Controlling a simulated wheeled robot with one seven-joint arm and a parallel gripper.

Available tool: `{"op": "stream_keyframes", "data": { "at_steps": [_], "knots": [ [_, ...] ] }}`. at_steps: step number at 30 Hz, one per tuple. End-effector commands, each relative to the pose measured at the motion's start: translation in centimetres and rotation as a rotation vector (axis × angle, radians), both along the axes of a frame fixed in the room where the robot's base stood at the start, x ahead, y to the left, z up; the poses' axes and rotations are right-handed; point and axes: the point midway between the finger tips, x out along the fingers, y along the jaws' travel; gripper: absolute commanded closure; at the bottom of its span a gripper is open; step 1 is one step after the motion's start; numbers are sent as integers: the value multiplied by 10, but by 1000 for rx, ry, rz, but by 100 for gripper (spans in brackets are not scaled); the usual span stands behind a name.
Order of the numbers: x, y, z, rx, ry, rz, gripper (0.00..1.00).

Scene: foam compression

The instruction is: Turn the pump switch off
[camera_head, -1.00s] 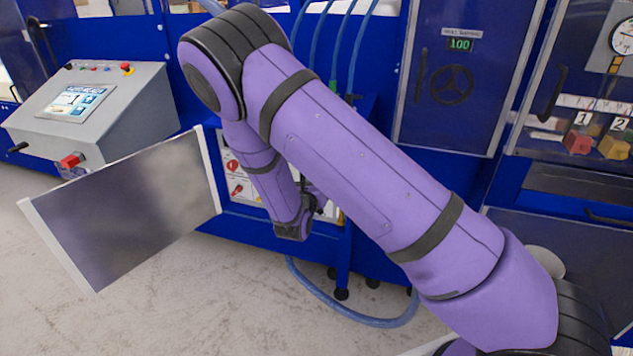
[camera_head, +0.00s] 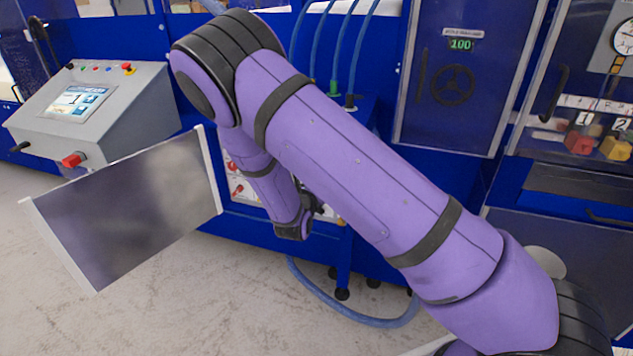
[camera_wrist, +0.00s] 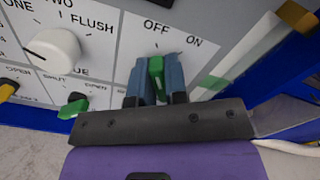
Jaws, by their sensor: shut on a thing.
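The pump switch (camera_wrist: 156,67) has a green handle on a white panel (camera_wrist: 115,45). In the wrist view the handle's upper end lies below the OFF label, with the ON label to its right. My gripper (camera_wrist: 157,72) is shut on the green handle, one blue finger on each side of it. The switch base is hidden by the fingers. In the head view my gripper (camera_head: 312,205) is at the panel (camera_head: 238,178), mostly hidden by my arm, and the pump switch cannot be made out.
A white selector knob (camera_wrist: 54,50) and a second green handle (camera_wrist: 73,106) are left of the switch. An open door (camera_head: 130,210) stands left of my arm. A grey control console (camera_head: 95,115) is behind it. A blue hose (camera_head: 350,312) lies on the floor.

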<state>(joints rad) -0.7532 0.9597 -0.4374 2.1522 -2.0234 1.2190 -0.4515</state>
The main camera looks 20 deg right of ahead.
Motion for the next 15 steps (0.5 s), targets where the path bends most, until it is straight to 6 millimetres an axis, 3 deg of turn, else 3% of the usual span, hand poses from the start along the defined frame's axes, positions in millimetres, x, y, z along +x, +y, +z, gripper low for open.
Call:
{"op": "stream_keyframes", "data": {
  "at_steps": [2, 3, 6, 15],
  "knots": [
    [-1, 1, -1, -1, 4, 2, 100],
    [-1, 1, -1, -1, 4, 2, 79],
    [-1, 0, -1, 0, 3, 1, 61],
    [-2, 2, -1, 0, 1, 2, 61]
  ]
}}
